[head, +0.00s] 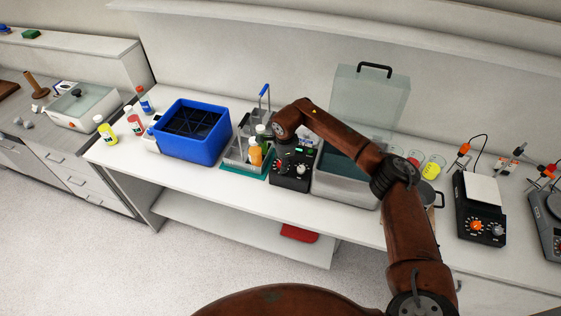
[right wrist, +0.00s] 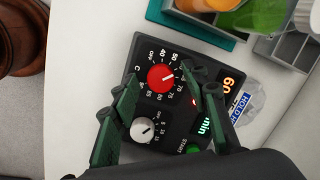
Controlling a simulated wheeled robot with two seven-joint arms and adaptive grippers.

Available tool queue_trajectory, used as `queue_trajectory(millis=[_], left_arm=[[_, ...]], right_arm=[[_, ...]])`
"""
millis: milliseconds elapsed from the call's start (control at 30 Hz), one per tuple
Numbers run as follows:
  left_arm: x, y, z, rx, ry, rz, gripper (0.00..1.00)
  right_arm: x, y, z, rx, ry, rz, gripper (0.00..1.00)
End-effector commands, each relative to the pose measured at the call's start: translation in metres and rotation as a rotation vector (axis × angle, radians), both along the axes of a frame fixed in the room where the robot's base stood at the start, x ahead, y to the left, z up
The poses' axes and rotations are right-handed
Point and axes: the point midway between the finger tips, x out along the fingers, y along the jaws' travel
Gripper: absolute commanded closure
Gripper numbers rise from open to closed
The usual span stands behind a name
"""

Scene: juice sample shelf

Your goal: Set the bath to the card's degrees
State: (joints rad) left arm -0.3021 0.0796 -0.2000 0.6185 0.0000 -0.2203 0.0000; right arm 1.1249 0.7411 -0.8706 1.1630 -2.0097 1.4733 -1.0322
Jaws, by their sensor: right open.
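The water bath (head: 345,185) is a grey tank with a raised clear lid. Its black control box (head: 290,180) stands at its left and fills the right wrist view (right wrist: 180,125). The red temperature knob (right wrist: 160,79) has a white pointer line aimed right in that view. My left gripper is not in view.
A white knob (right wrist: 143,130) and a green START button (right wrist: 193,149) sit on the box. A bottle rack (head: 235,152) and blue crate (head: 190,145) stand left. Beakers (head: 432,168) and a black hotplate (head: 480,225) stand right. The shelf's front strip is mostly clear.

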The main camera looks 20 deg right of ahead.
Motion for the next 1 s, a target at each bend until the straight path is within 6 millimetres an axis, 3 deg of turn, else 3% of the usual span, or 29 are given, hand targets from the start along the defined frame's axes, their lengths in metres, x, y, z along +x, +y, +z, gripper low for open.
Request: queue_trajectory(millis=[233,833,1000], left_arm=[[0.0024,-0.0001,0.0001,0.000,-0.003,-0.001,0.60],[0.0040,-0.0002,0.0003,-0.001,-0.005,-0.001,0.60],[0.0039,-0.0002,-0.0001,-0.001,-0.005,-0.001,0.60]], right_arm=[[0.0006,0.0012,-0.0007,0.001,0.000,0.002,0.58],[0.0003,0.0011,-0.0003,0.001,0.000,0.002,1.00],[0.0004,0.0010,-0.0003,0.002,-0.001,-0.005,1.00]])
